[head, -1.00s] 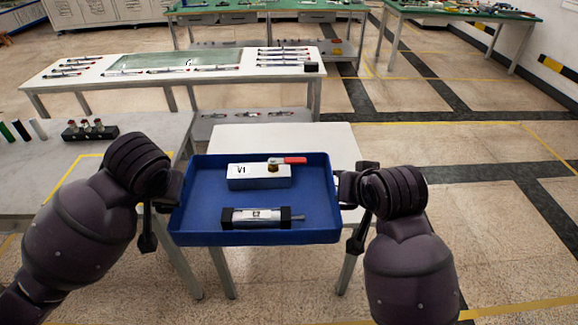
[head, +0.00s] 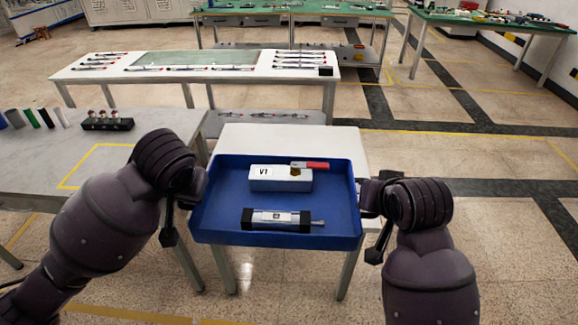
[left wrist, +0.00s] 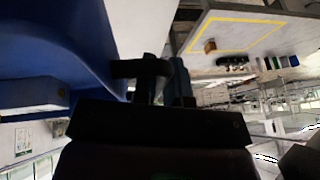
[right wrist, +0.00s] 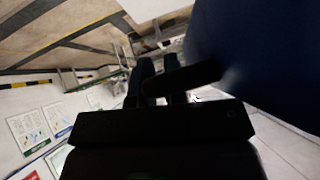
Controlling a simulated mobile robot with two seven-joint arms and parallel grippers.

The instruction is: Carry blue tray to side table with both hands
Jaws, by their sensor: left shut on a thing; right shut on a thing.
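The blue tray (head: 225,215) is held level between my two grippers in the head view. It carries a white block marked V1 with a red-handled valve (head: 280,178) and a black-ended cylinder (head: 277,219). My left gripper (head: 197,188) is shut on the tray's left wall. My right gripper (head: 362,196) is shut on its right wall. The white side table (head: 300,138) stands just behind and below the tray, which hides its near part. The tray also shows in the left wrist view (left wrist: 50,35) and the right wrist view (right wrist: 260,50).
A grey bench (head: 50,165) with a yellow outline, several small cylinders and a black rack (head: 107,124) is at the left. A white table with rods (head: 200,75) stands behind. The floor at the right (head: 500,235) is clear.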

